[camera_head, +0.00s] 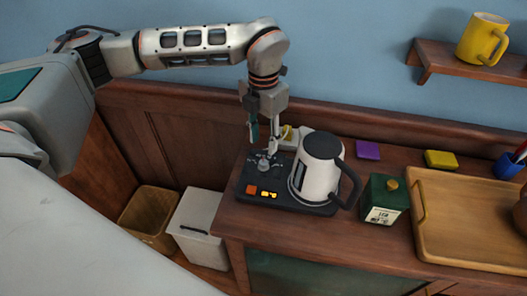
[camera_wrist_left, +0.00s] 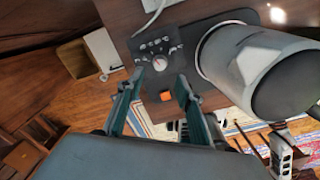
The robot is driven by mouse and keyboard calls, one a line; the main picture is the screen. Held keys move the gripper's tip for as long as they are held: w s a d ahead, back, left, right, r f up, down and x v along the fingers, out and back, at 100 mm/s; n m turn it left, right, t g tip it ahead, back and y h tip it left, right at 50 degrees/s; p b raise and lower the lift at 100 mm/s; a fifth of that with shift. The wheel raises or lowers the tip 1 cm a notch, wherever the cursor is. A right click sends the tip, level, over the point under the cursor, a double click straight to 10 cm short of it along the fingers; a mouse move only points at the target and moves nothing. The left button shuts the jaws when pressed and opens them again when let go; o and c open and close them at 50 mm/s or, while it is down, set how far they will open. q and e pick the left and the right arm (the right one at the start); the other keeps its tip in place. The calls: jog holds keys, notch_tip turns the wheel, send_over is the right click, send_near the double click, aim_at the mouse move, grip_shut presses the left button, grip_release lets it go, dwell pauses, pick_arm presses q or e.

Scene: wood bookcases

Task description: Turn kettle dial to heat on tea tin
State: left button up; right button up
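The kettle (camera_head: 318,165), white with a black lid and handle, stands on the right of its black base (camera_head: 290,204). The base's dial (camera_head: 263,164) is a small light knob at the back left; it also shows in the left wrist view (camera_wrist_left: 160,63). The green tea tin (camera_head: 383,200) with a gold knob stands right of the kettle. My left gripper (camera_head: 264,146) points down above the dial. In the left wrist view its fingers (camera_wrist_left: 156,84) are apart and empty, with the dial beyond the gap. My right gripper is not in view.
An orange button (camera_head: 251,189) and a lit display (camera_head: 269,194) are on the base's front. A wooden tray (camera_head: 470,254), a purple block (camera_head: 368,150) and a yellow block (camera_head: 440,159) lie to the right. Bins (camera_head: 150,214) stand left of the cabinet.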

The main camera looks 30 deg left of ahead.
pick_arm(q)
jog(key=shift+r, duration=1.95)
